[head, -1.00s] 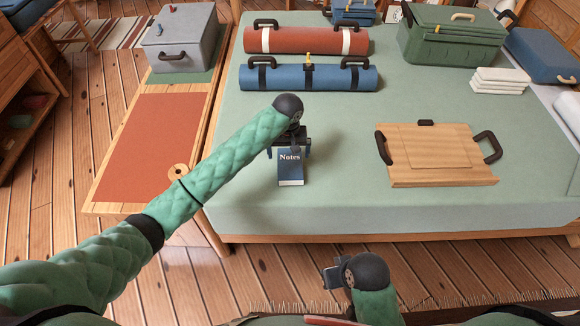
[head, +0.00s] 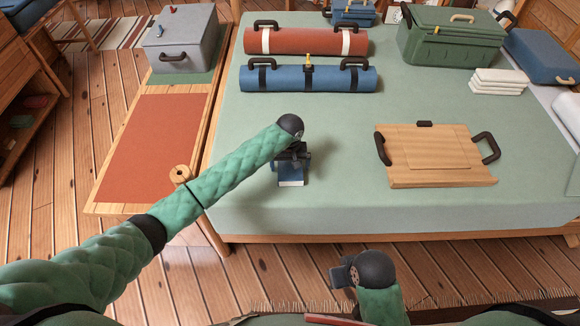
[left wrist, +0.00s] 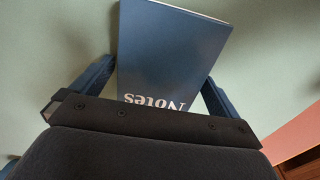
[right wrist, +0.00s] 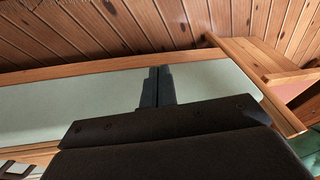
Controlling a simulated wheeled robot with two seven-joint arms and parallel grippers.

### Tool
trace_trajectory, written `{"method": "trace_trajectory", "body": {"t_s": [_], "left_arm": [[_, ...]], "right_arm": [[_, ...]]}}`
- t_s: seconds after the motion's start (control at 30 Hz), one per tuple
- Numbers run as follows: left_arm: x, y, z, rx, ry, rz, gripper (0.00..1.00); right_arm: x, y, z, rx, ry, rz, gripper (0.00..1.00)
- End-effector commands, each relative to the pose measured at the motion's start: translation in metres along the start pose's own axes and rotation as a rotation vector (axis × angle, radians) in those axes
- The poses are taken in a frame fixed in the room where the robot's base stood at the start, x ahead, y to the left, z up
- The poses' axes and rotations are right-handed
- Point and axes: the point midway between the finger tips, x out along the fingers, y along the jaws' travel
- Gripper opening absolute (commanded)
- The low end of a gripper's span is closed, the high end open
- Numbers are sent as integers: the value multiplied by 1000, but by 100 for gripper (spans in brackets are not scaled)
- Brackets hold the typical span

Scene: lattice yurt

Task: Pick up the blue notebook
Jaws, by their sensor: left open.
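The blue notebook (head: 291,174), with "Notes" in white on its cover, lies on the green bed cover near the front edge. My left gripper (head: 291,157) is over it and hides its upper part in the head view. In the left wrist view the notebook (left wrist: 172,50) is between the two spread fingers, with some gap at its sides; its lettering is partly hidden by the gripper body. The left gripper is open. My right gripper (head: 342,273) is in front of the bed, away from the notebook; in the right wrist view its fingers (right wrist: 157,86) are together and empty.
A wooden tray (head: 440,177) with dark handles lies right of the notebook. A blue roll (head: 335,78) and a red roll (head: 300,41) lie behind it. White folded cloths (head: 498,82) and a green chest (head: 452,36) stand at back right. The cover around the notebook is clear.

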Motion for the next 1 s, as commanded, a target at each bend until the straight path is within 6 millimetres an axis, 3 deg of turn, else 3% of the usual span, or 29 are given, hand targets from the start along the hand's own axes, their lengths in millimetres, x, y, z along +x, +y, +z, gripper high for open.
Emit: {"method": "trace_trajectory", "body": {"t_s": [0.1,0.37,0.67,0.77,0.93,1.0], "left_arm": [[0,0,0,0,0,0,98],[0,0,0,0,0,0,48],[-4,0,0,1,1,1,48],[-12,0,0,1,1,1,48],[-44,1,0,2,3,3,48],[-50,12,16,4,0,3,48]], "right_arm": [[0,0,0,0,0,0,0],[0,0,0,0,1,0,0],[0,0,-2,-1,5,-1,0],[2,-1,-3,-2,11,-3,0],[11,-6,-6,-6,34,-15,0],[14,-9,-6,-10,39,-22,0]]}}
